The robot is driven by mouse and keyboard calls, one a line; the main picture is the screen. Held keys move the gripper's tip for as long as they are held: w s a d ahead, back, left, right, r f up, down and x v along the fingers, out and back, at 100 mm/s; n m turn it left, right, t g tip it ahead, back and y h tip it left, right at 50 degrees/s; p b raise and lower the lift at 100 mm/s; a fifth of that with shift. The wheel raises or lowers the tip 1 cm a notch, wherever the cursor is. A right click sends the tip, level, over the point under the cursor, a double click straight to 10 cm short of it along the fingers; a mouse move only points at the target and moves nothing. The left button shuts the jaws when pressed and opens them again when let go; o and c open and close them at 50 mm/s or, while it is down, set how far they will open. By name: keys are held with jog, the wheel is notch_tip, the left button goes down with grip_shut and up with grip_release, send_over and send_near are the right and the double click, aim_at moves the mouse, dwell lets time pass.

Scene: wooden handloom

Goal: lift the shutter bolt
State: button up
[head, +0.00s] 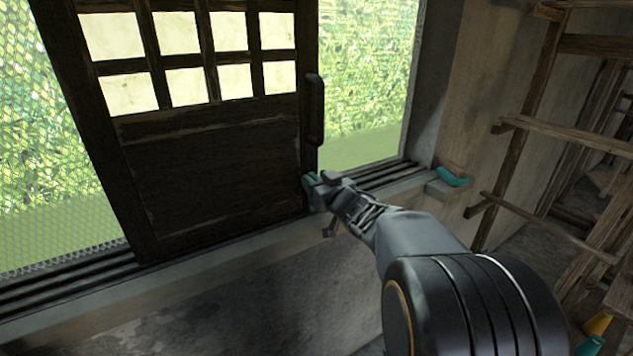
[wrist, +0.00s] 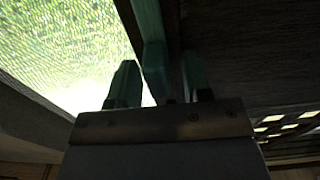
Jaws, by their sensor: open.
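The dark wooden shutter (head: 205,165) stands in the window track, with light panes in its upper part. A teal upright bar, which looks like the shutter bolt (wrist: 152,62), runs between my two fingers in the wrist view. My gripper (head: 317,190) is at the shutter's lower right edge in the head view, just below the dark handle (head: 314,110). In the wrist view my gripper (wrist: 160,85) is open, with one finger on each side of the bar. I cannot tell whether either finger touches it. In the head view my gripper mostly hides the bolt.
The grooved sill (head: 80,290) runs below the shutter. A teal-topped piece (head: 453,177) sits on the sill's right end. Wooden frames (head: 560,130) stand on the right. Mesh (head: 370,70) covers the window opening right of the shutter.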

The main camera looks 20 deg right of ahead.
aim_at(309, 163)
jog(key=shift+c, duration=0.4)
grip_shut()
jog(key=shift+r, duration=0.1)
notch_tip(309, 163, up, 4)
jog(key=p, duration=0.3)
jog(key=shift+f, duration=0.3)
jog(key=shift+o, duration=0.4)
grip_release()
jog(key=shift+s, duration=0.15)
